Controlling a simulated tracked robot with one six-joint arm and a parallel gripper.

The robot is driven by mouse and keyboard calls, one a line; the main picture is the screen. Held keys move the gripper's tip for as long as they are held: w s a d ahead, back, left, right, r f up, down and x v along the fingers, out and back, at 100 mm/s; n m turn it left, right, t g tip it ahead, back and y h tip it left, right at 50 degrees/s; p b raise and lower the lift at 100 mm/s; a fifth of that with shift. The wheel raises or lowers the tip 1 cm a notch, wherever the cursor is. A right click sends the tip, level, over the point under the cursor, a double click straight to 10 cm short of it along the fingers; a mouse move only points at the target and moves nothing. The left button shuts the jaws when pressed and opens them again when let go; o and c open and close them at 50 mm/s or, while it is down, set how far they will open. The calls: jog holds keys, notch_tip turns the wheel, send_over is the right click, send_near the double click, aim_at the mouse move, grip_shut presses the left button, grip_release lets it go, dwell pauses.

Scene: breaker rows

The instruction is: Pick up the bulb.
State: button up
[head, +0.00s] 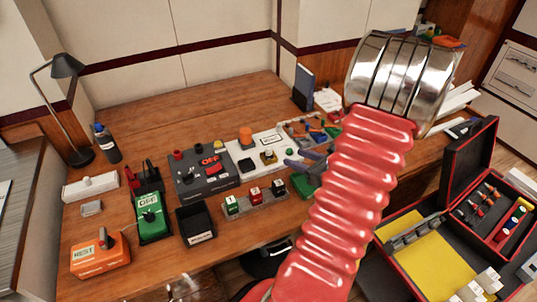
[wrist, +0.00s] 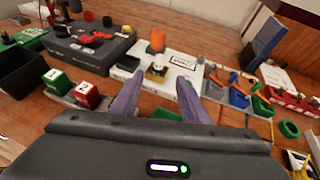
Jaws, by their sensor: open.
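What looks like the bulb (wrist: 157,64) is a small pale, rounded piece in a dark and brass-coloured holder on a white board (wrist: 182,72). In the head view the bulb (head: 268,154) is tiny, and its detail is hard to make out. My gripper (wrist: 157,97) is open, with its two purple fingers apart and nothing between the tips. The bulb shows beyond the fingertips, roughly centred in the gap, not touching them. In the head view my gripper (head: 306,161) is to the right of the bulb, partly hidden by my red arm.
An orange cylinder (wrist: 157,39) stands behind the bulb. A dark switch panel (wrist: 88,44) and numbered red and green blocks (wrist: 87,94) are to the left. A tray of coloured clips (wrist: 238,92) is to the right. An open red case (head: 447,200) sits at the right.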

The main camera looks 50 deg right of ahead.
jog(key=shift+r, duration=0.1)
jog(key=shift+w, duration=0.15)
send_near(271, 149)
jog(key=shift+x, duration=1.95)
jog(key=shift+x, duration=2.65)
jog(key=shift+c, duration=0.3)
grip_shut()
